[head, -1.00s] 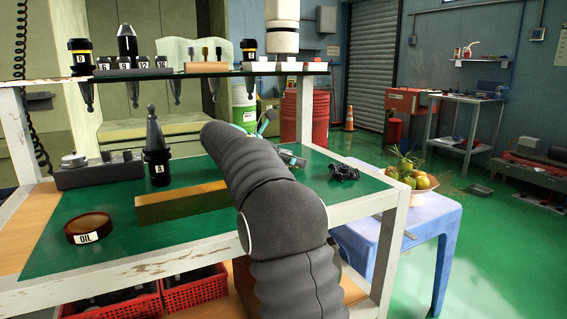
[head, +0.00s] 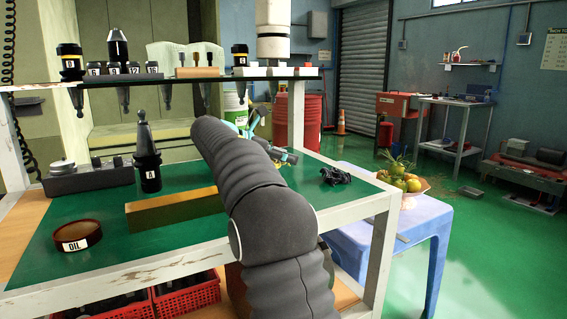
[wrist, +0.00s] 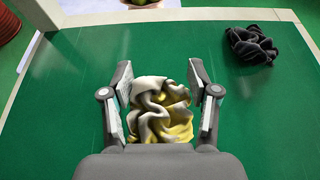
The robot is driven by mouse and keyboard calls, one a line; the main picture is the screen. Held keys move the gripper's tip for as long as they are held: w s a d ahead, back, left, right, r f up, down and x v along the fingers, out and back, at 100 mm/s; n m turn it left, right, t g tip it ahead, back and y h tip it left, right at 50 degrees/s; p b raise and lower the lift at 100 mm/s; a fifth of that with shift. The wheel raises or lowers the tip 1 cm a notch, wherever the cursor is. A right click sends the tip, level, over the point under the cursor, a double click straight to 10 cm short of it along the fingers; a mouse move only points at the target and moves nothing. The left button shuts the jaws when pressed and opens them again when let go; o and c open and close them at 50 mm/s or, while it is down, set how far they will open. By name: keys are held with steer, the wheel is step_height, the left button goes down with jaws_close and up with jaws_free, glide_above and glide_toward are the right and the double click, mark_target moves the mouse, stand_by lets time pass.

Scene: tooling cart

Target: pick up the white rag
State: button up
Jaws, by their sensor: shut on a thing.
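In the wrist view the white rag (wrist: 160,92), crumpled and with yellowish patches, sits between the two fingers of my gripper (wrist: 163,105). The fingers press in from its left and right sides, and my gripper is shut on it. Green bench top shows around the rag; I cannot tell whether it is clear of the surface. In the head view my dark arm hides the rag, and only part of my gripper (head: 262,128) shows beyond the arm.
A black rag (wrist: 253,45) lies to the right in the wrist view, and on the bench in the head view (head: 335,176). A brass-coloured block (head: 178,209), an oil tin (head: 77,235) and a tool holder (head: 147,165) stand left of my arm. A shelf (head: 200,77) crosses above.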

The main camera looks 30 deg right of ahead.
steer(key=shift+s+d+r, duration=0.1)
steer(key=shift+s+r, duration=0.05)
steer(key=shift+r, duration=0.4)
steer(key=shift+s+d+r, duration=0.1)
steer(key=shift+r, duration=0.4)
steer(key=s+d+r, duration=0.6)
steer(key=s, duration=0.3)
steer(key=shift+d+r, duration=0.3)
steer(key=shift+r, duration=0.05)
